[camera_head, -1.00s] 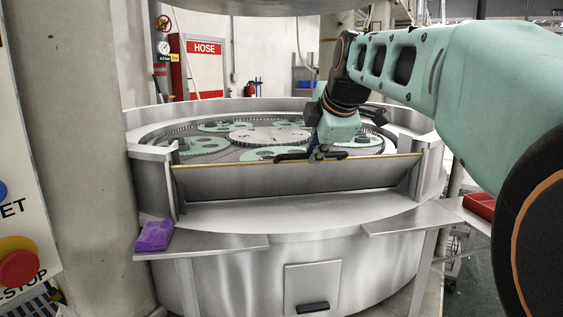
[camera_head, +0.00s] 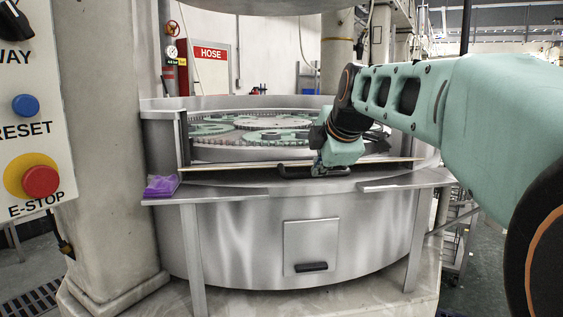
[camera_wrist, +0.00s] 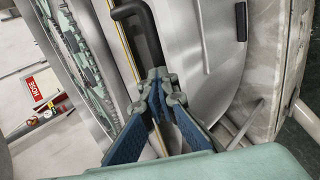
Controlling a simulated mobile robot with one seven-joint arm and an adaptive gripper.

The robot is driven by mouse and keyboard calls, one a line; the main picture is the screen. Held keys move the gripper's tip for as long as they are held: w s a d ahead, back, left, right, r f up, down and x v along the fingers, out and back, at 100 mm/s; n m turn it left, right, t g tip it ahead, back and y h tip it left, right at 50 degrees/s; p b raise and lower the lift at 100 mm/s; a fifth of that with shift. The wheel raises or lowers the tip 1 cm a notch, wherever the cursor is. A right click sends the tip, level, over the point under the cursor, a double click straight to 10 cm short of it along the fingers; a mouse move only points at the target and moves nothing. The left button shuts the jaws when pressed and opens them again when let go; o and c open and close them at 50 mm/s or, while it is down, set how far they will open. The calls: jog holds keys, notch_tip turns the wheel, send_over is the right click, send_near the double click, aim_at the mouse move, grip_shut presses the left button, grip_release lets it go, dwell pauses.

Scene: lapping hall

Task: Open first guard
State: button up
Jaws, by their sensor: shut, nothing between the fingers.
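The first guard (camera_head: 232,166) is the wide metal flap at the front of the round lapping machine. It is seen nearly edge-on as a thin strip with a yellowish top edge, folded low toward the front ledge. Its dark bar handle (camera_head: 296,172) is at the middle and also shows in the wrist view (camera_wrist: 146,28). My gripper (camera_head: 318,171) is at the handle; in the wrist view (camera_wrist: 160,76) its blue-grey fingers are shut with nothing seen between them, at the handle's near end. Whether they touch the handle I cannot tell.
A purple cloth (camera_head: 162,186) lies on the left ledge. A control panel with a red E-stop (camera_head: 40,181) and a blue reset button stands close at the left, before a thick column (camera_head: 108,130). Green carriers (camera_head: 270,136) lie inside the machine. Free floor shows at right.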

jog(key=shift+o, duration=1.3)
jog(key=shift+w+r, duration=0.1)
jog(key=shift+w, duration=0.1)
jog(key=o, duration=0.3)
jog(key=shift+r, duration=0.2)
notch_tip(320, 180, up, 10)
